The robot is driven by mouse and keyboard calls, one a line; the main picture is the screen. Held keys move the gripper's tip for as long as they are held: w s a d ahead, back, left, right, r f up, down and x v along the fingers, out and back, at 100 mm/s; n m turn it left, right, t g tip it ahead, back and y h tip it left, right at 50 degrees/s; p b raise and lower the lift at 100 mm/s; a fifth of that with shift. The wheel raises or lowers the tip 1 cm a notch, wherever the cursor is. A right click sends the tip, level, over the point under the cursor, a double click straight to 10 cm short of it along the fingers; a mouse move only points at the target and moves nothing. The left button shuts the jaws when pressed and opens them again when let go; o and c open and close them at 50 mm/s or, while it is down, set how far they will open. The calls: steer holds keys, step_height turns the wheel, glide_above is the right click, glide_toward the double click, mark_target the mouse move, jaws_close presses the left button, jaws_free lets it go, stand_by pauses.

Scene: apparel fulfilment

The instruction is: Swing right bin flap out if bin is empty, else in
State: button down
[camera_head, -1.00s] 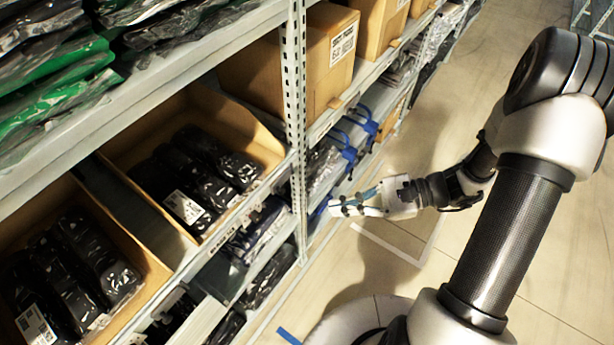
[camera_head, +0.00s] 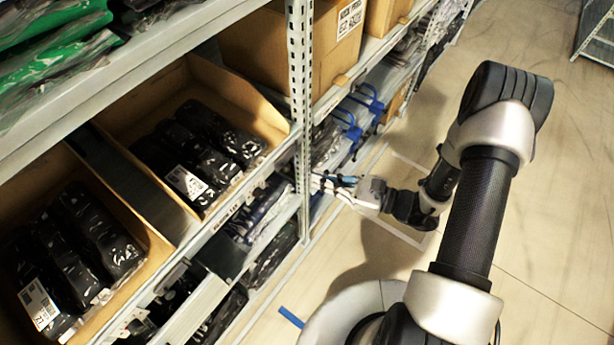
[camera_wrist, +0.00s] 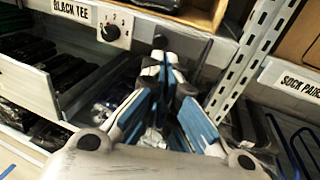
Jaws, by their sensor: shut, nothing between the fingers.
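The right bin (camera_head: 228,88) is an open cardboard bin on the middle shelf, holding several black plastic-wrapped packs (camera_head: 195,155). I cannot make out a flap for certain. A dark grey panel (camera_head: 228,256) hangs below the shelf edge under this bin. My gripper (camera_head: 318,184) is at the shelf front beside the upright post, below shelf level. In the wrist view my gripper (camera_wrist: 172,62) has its blue-padded fingers drawn together at the tips, with nothing held, in front of the lower shelf. A "BLACK TEE" label and a dial (camera_wrist: 112,28) are above left of the fingertips.
A perforated steel post (camera_head: 300,90) stands right next to my gripper and also shows in the wrist view (camera_wrist: 250,55). A left bin (camera_head: 150,262) also holds black packs. Blue-handled items (camera_head: 355,120) lie beyond the post.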

mark_target(278, 171)
steer(key=shift+b+x, duration=0.35)
steer(key=shift+x, duration=1.8)
steer(key=shift+s+a, duration=0.2)
steer(key=shift+a, duration=0.75)
steer(key=shift+d, duration=0.1)
